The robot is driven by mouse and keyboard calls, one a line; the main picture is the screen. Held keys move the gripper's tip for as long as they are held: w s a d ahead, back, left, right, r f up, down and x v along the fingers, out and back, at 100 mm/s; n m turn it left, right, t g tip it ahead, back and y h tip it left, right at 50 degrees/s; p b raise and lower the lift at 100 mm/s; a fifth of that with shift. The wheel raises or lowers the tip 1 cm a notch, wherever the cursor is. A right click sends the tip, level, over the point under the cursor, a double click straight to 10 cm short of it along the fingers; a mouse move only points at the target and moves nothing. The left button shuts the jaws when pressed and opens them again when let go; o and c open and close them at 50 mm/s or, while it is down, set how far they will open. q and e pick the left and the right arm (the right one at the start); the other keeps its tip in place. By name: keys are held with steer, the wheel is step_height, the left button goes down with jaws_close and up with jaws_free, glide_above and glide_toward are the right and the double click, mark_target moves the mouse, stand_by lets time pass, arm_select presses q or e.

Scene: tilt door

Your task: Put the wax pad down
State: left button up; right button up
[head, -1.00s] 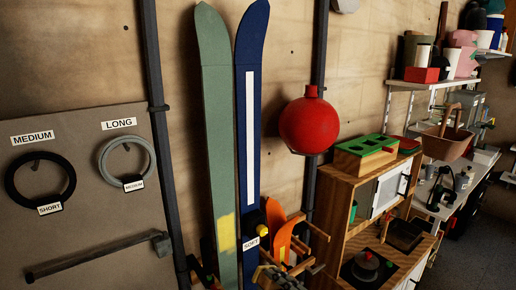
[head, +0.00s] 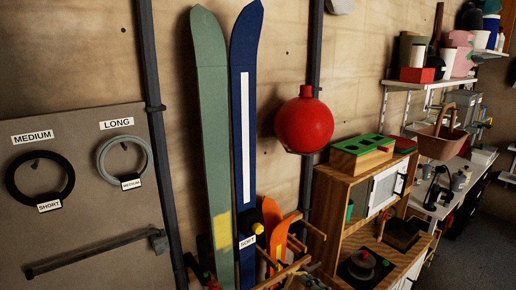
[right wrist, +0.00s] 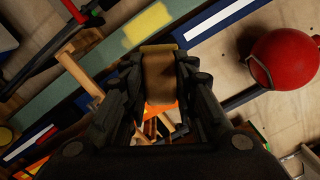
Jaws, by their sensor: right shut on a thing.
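In the right wrist view a tan-brown block, which looks like the wax pad (right wrist: 159,80), sits between the fingertips of my right gripper (right wrist: 158,88). The gripper is shut on it. Behind it is the green ski (right wrist: 95,62) with a yellow patch (right wrist: 148,25). In the head view the green ski (head: 211,130) leans on the wall beside a blue ski (head: 245,110). Its yellow patch (head: 222,230) is near the lower end.
A wooden toy kitchen (head: 330,205) stands further right.

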steer(key=d+f, duration=0.1)
steer(key=d, duration=0.5)
steer(key=s+r+m+t+h, duration=0.2)
steer(key=s+m+h, duration=0.3)
steer(key=s, duration=0.5)
steer(key=s+r+m+t+h, duration=0.25)
steer(key=s+h, duration=0.35)
steer(key=s, duration=0.3)
step_height(320, 180, down, 9)
steer(key=b, duration=0.8)
steer(key=shift+d+r+h, duration=0.2)
steer(key=shift+d+h, duration=0.2)
steer(key=shift+s+m, duration=0.1)
steer(key=shift+m, duration=0.15)
steer(key=shift+r, duration=0.1)
stand_by(0.5)
